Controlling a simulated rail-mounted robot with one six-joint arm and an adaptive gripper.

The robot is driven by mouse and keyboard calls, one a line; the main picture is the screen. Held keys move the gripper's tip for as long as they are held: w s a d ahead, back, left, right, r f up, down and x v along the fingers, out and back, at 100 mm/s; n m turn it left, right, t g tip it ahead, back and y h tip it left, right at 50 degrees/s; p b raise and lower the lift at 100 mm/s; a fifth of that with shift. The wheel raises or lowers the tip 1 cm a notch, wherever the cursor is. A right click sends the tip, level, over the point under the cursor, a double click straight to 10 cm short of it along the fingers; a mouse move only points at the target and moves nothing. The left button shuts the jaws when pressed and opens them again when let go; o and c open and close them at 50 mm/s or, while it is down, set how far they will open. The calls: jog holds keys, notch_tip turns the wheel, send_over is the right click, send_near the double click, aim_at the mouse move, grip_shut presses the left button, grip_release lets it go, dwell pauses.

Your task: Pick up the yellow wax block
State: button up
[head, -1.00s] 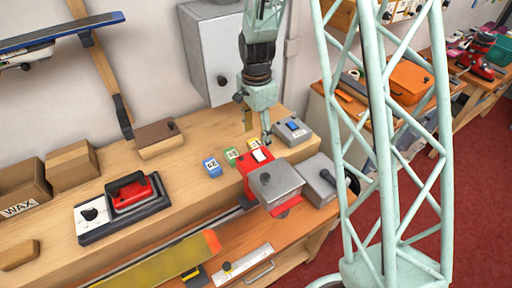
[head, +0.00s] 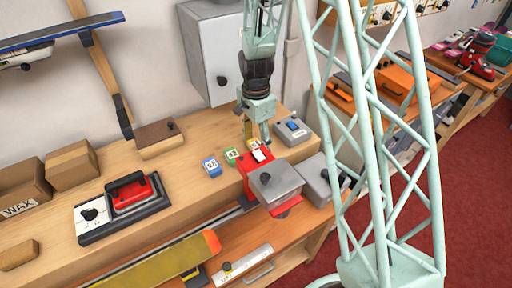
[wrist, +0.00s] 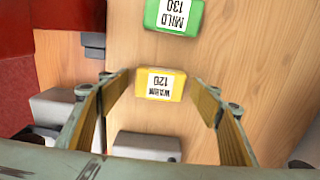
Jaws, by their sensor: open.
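The yellow wax block (wrist: 160,84) lies on the wooden bench and carries a white label reading "WARM 120". In the wrist view it sits between the two open fingers of my gripper (wrist: 158,95), apart from both. In the head view my gripper (head: 255,132) points down over the bench, and the yellow block (head: 251,145) is partly hidden behind it. The green wax block (wrist: 174,15), labelled "MILD 130", lies beside it, and the blue wax block (head: 212,167) lies farther left. The gap in height between my fingers and the yellow block is hard to judge.
A red vise (head: 262,172) with a grey top stands close to the blocks. A grey box with a blue switch (head: 293,128) stands to the right. A red iron (head: 131,193) sits on a dark base at left. Bare bench lies left of the blue block.

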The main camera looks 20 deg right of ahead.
aim_at(256, 144)
jog(key=c, duration=1.1)
jog(key=shift+o, duration=0.2)
jog(key=shift+r, duration=0.15)
notch_tip(256, 144, up, 10)
dwell(0.4)
dwell(0.4)
jog(key=o, duration=0.4)
jog(key=shift+c, duration=1.1)
